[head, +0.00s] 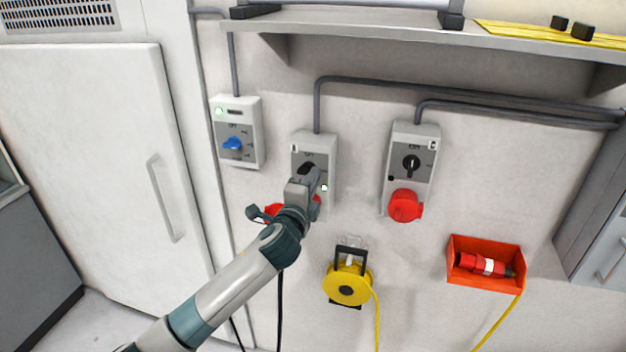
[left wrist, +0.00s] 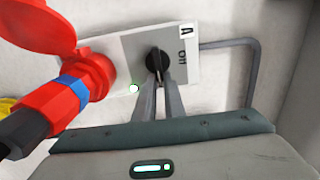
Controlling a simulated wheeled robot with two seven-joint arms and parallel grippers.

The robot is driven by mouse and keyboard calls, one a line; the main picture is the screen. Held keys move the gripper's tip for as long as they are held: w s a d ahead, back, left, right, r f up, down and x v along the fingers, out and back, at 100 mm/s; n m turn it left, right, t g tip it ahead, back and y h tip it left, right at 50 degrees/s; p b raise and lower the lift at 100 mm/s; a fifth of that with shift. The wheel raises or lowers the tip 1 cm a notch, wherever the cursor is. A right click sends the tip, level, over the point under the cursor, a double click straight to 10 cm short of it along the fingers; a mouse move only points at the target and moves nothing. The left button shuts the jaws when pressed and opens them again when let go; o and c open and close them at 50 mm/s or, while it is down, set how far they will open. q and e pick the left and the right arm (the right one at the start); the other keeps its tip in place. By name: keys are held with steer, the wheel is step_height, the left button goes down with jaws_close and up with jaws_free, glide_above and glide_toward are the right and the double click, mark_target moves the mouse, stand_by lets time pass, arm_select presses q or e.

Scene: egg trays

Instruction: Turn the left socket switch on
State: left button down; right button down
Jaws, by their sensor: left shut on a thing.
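The left socket box (head: 327,150) is grey and on the wall, in the middle of the head view. Its black rotary switch (left wrist: 155,60) shows in the left wrist view, next to a printed label and a letter tag. My left gripper (left wrist: 159,84) is shut on this switch, with one finger on each side. In the head view my left gripper (head: 309,178) covers much of the box front. A small green light (left wrist: 134,88) is lit on the box. A red plug with a blue ring (left wrist: 72,88) sits in the red socket below the switch. My right gripper is not in view.
The right socket box (head: 413,145) has a black switch and an empty-looking red socket. A smaller box with a blue knob (head: 232,143) hangs to the left. A yellow cable reel (head: 346,286) and orange tray (head: 478,285) are below. A shelf (head: 400,30) juts out above.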

arm_select(q)
steer(key=c, duration=1.8)
jaws_free()
steer(key=shift+d, duration=0.1)
steer(key=shift+c, duration=0.2)
steer(key=b+v, duration=0.6)
steer(key=v, duration=1.1)
steer(key=shift+s, duration=0.15)
